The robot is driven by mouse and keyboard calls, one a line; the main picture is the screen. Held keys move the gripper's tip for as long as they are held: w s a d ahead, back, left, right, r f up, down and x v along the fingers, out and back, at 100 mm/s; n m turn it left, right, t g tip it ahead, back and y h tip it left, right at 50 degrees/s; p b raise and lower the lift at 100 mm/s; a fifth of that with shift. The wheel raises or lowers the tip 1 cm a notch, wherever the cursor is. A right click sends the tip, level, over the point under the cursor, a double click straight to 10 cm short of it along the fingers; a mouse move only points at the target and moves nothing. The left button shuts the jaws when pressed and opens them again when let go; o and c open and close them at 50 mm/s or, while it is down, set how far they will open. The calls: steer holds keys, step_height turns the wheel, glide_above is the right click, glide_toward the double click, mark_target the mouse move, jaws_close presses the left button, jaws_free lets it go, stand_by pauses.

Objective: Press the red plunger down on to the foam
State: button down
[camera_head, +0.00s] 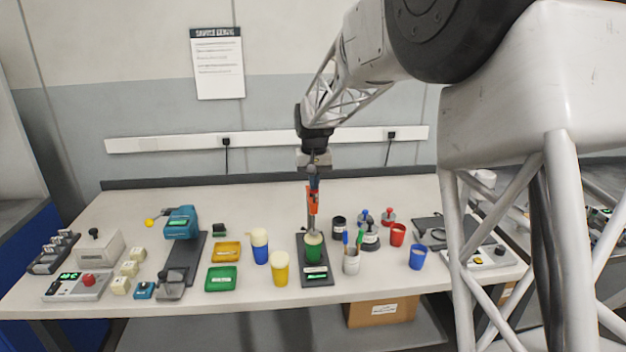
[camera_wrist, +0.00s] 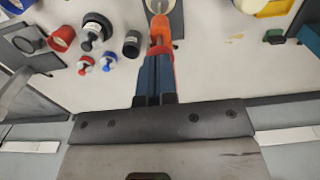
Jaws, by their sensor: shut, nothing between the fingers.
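The red-orange plunger (camera_head: 312,202) stands upright on a dark stand (camera_head: 317,282) at the middle of the bench. It also shows in the wrist view (camera_wrist: 161,36). Below it is a green cup (camera_head: 313,253) with a pale top (camera_head: 313,239), which looks like the foam. A gap between plunger and pale top cannot be made out clearly. My gripper (camera_head: 313,178) is shut and empty, pointing down at the plunger's upper end. In the wrist view its blue fingers (camera_wrist: 152,80) overlap the plunger's near end; whether they touch it I cannot tell.
A blue cup (camera_head: 260,250) and a yellow cup (camera_head: 280,270) stand left of the stand. A white pen cup (camera_head: 351,263), a dark jar (camera_head: 339,228) and a red cup (camera_head: 397,235) stand close on its right.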

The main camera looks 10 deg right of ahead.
steer(key=shift+f, duration=0.55)
stand_by(0.5)
steer(key=shift+r, duration=0.2)
step_height(320, 180, up, 9)
stand_by(1.4)
stand_by(0.6)
steer(key=s+d+r+t, duration=0.1)
steer(key=s+d, duration=0.2)
steer(key=s, duration=1)
steer(key=s+d+r, duration=0.1)
steer(key=s+d, duration=0.2)
steer(key=s, duration=1)
steer(key=s+d+f, duration=0.1)
steer(key=s+f, duration=0.3)
steer(key=s, duration=0.7)
steer(key=s+d+f+t, duration=0.1)
steer(key=s+f, duration=0.3)
steer(key=s, duration=0.7)
steer(key=shift+s+d+t, duration=0.2)
steer(key=shift+s+t, duration=0.05)
steer(key=shift+t, duration=0.05)
